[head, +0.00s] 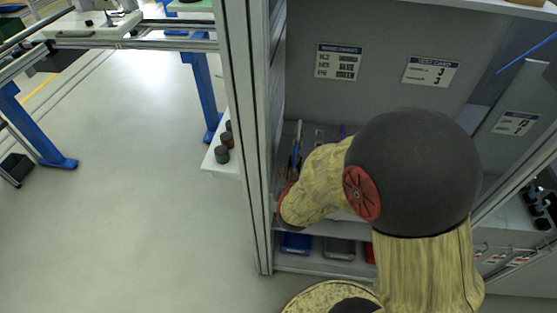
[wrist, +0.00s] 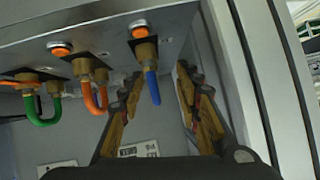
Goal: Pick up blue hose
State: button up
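In the wrist view, a short blue hose (wrist: 152,88) hangs from a brass fitting (wrist: 143,50) with an orange cap, on the underside of a grey panel. My gripper (wrist: 158,78) is open, with one finger on each side of the blue hose. The left finger looks closer to the hose than the right one. I cannot tell whether either finger touches it. In the head view my arm covers the gripper, and I cannot make out the blue hose there for sure.
An orange hose (wrist: 96,100) and a green hose (wrist: 42,118) hang from fittings left of the blue one. A grey frame post (wrist: 255,80) stands close on the right. In the head view, shelf bins (head: 296,243) sit low in the cabinet; open floor (head: 130,200) lies left.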

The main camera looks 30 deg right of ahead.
aim_at(296, 153)
jog(key=shift+m+t+h, duration=0.4)
jog(key=shift+t+h, duration=0.4)
jog(key=shift+h, duration=0.1)
jog(key=d+r, duration=0.1)
jog(key=w+d+r, duration=0.1)
jog(key=r, duration=0.2)
jog(key=shift+w+d+r, duration=0.2)
jog(key=shift+w+d, duration=0.1)
jog(key=shift+d, duration=0.1)
jog(key=b+x, duration=0.2)
jog(key=x, duration=0.5)
jog(key=shift+w+d+f, duration=0.15)
jog(key=shift+f, duration=0.05)
jog(key=c, duration=0.3)
grip_shut()
